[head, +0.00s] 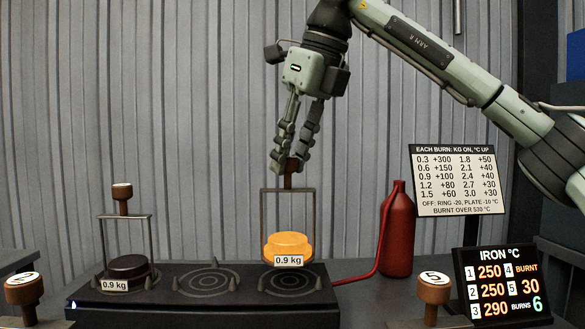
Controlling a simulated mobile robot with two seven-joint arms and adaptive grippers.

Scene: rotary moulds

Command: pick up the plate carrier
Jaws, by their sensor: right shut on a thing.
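My right gripper (288,168) is shut on the wooden handle of a plate carrier (316,218), a thin grey upright frame. An orange plate labelled 0.9 kg (287,243) sits at the bottom of this frame. It hangs a little above the right-hand ring (293,283) of the black burner base, whose circles show below it. A second carrier (126,215) with a brown handle and a dark plate labelled 0.9 kg (127,266) stands on the left ring. My left gripper is not in view.
The black burner base (200,308) has a bare middle ring (207,280). A red bottle (397,230) with a hose stands to the right. Brown-topped handles (434,288) (24,290) stand at both front sides. A chart (457,180) and an iron temperature display (502,285) are at right.

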